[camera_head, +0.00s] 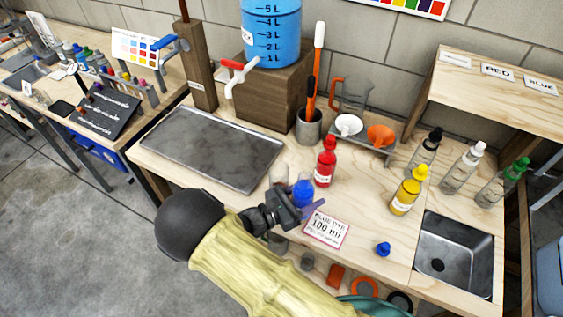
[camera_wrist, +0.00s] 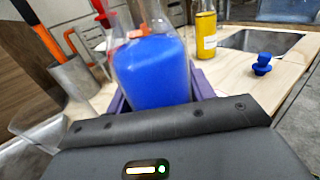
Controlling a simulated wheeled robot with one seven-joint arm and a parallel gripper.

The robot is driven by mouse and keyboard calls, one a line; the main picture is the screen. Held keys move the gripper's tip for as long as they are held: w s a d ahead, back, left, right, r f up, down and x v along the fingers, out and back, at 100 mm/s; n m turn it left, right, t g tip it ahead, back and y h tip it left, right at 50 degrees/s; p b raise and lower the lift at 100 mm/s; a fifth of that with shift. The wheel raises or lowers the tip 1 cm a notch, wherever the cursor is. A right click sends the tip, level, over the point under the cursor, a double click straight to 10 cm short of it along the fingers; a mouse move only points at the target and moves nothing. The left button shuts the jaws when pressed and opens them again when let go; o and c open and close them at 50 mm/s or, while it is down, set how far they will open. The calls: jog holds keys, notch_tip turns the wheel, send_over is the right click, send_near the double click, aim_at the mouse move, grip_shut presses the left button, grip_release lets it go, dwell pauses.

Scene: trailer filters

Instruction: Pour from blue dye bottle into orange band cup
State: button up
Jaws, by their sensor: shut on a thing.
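The blue dye bottle (camera_head: 303,190) is clear with blue liquid inside. My gripper (camera_head: 302,208), with purple fingers, is shut on it above the workbench. In the wrist view the bottle (camera_wrist: 152,68) sits between the fingers, slightly tilted in the picture, with its top cut off by the frame. A clear, empty-looking vessel (camera_head: 279,174) is just left of the bottle; a clear rim also shows at the left of the wrist view (camera_wrist: 32,112). No orange band can be made out on it. My arm hides part of the bench there. A loose blue cap (camera_head: 383,249) lies near the sink.
A red bottle (camera_head: 325,163) stands close behind the blue bottle. A yellow bottle (camera_head: 408,191) is to the right, beside a sink (camera_head: 452,283). A "BLUE DYE 100 ml" card (camera_head: 327,230) lies in front. A metal tray (camera_head: 213,148) is at left, a tool holder (camera_head: 308,127) behind.

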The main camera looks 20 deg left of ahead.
jog(key=shift+f+n, duration=0.15)
jog(key=shift+n, duration=0.15)
jog(key=shift+f+n+b, duration=0.35)
jog(key=shift+n+b, duration=0.05)
jog(key=shift+n, duration=1)
jog(key=shift+a+n+t, duration=0.2)
jog(key=shift+n+t, duration=0.2)
jog(key=shift+n, duration=0.8)
jog(key=shift+w+a+r+n+p, duration=0.15)
jog(key=shift+r+n+p, duration=0.2)
jog(key=shift+r+n, duration=0.6)
jog(key=shift+f+n+t, duration=0.15)
jog(key=shift+n+t, duration=0.25)
jog(key=shift+n, duration=0.15)
jog(key=shift+n, duration=0.3)
jog(key=shift+s+d, duration=0.2)
